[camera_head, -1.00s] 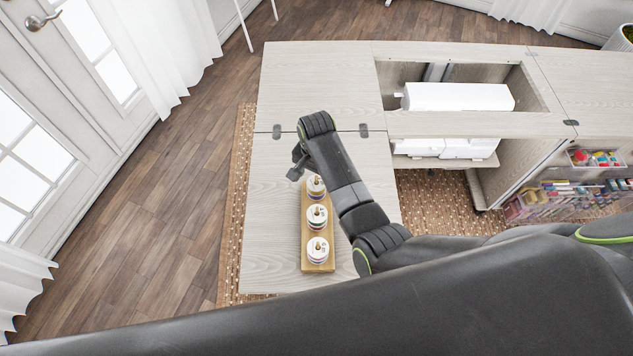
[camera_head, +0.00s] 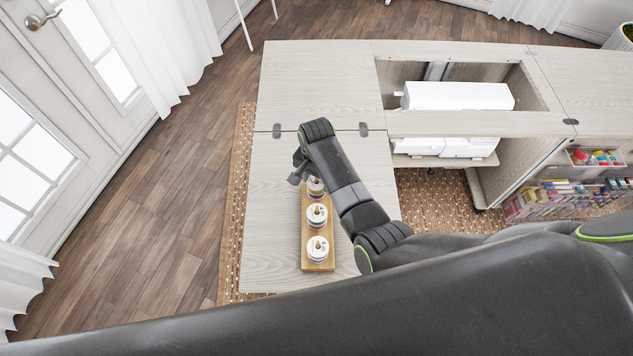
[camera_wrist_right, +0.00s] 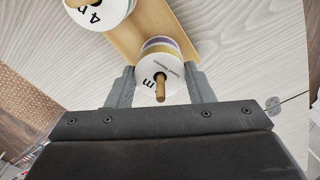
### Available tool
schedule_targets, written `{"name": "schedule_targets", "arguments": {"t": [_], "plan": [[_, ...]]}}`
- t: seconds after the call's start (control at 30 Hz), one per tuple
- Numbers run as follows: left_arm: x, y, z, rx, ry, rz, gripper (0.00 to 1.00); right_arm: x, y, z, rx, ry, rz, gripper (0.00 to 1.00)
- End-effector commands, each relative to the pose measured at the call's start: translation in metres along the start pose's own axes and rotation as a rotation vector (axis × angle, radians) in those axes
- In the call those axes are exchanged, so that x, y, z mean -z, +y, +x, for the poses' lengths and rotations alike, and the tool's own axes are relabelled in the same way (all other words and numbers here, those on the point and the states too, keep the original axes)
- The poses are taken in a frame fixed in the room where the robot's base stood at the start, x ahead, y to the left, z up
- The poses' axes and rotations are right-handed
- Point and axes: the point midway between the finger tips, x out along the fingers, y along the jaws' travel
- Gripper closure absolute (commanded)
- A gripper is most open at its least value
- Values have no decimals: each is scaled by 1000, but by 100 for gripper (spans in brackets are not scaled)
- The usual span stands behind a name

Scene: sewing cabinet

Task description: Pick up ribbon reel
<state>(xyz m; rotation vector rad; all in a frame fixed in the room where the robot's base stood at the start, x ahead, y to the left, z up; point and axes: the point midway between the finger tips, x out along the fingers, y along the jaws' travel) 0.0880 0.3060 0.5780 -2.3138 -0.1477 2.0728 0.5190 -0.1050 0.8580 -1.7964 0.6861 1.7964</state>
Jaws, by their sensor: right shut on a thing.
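Several white ribbon reels stand on pegs along a narrow wooden holder (camera_head: 317,266) on the table leaf. The farthest reel (camera_head: 316,188) is partly hidden by my right gripper (camera_head: 299,170). In the right wrist view this reel (camera_wrist_right: 160,70), marked with a 3 or an m, sits between the two fingers of my right gripper (camera_wrist_right: 158,88), which are shut on its sides. Its wooden peg shows through the middle. The middle reel (camera_head: 317,216) and the nearest reel (camera_head: 318,247) stand free. A reel marked 4 (camera_wrist_right: 98,12) shows beside it in the wrist view. My left gripper is not seen.
The pale wood cabinet top (camera_head: 318,80) lies beyond the leaf, with an open recess holding a white machine (camera_head: 458,97). Clear bins of coloured supplies (camera_head: 560,200) stand at the right. The leaf left of the holder is bare.

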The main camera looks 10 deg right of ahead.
Motion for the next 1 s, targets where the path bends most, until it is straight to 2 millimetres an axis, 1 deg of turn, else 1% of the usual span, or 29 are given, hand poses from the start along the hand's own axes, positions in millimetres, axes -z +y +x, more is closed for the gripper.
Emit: {"name": "schedule_targets", "arguments": {"t": [0.17, 0.27, 0.7, 0.83, 1.0], "plan": [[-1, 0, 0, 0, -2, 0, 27, 0, 0, -4, 1, 0, 0, 74], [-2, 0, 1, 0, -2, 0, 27, 0, -1, -13, 3, 1, -1, 74], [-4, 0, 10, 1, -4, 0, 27, 1, -1, -83, 3, 3, 0, 74], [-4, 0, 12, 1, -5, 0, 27, 0, -1, -96, 1, 2, -1, 74], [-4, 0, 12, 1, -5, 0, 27, 0, 0, -100, 0, 1, -1, 74]]}}
